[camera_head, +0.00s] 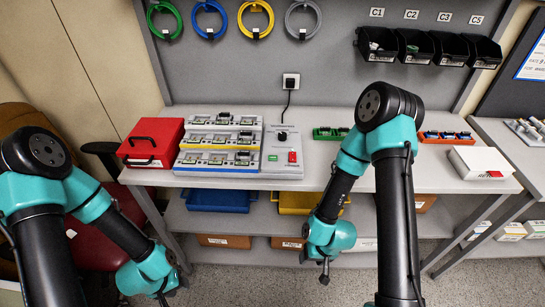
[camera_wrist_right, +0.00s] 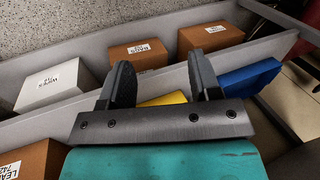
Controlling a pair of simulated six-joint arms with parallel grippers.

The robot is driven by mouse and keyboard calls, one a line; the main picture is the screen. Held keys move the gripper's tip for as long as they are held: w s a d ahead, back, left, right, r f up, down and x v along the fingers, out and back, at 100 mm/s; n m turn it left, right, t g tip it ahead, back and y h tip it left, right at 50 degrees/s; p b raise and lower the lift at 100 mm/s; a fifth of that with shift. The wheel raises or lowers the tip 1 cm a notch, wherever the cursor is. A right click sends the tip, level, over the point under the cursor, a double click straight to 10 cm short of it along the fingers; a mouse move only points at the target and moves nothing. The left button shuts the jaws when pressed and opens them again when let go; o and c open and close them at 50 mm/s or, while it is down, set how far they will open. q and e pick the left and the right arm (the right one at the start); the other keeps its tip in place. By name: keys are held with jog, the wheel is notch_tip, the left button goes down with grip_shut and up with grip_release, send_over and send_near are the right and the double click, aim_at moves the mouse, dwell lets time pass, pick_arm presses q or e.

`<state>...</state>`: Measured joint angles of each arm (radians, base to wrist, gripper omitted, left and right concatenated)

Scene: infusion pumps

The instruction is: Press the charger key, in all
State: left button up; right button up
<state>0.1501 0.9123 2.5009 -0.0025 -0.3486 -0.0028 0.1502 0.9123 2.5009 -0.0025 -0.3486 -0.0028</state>
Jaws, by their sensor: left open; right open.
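The grey-white charger unit (camera_head: 283,147) stands on the bench, right of the tiered board rack (camera_head: 220,144). Its front panel carries a black knob (camera_head: 282,136), a small green key (camera_head: 273,158) and a red switch (camera_head: 292,157). Labels on it are too small to read. My right gripper (camera_head: 324,279) hangs in front of the bench, below the bench top and apart from the unit. In the right wrist view its two dark fingers (camera_wrist_right: 162,82) are spread and empty. My left gripper (camera_head: 161,299) is low at the left, open, near the bottom edge.
A red case (camera_head: 151,142) lies left of the rack. Green (camera_head: 330,133) and orange (camera_head: 446,137) trays and a white box (camera_head: 482,168) stand to the right.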

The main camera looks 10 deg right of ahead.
grip_shut()
dwell(0.3)
dwell(1.2)
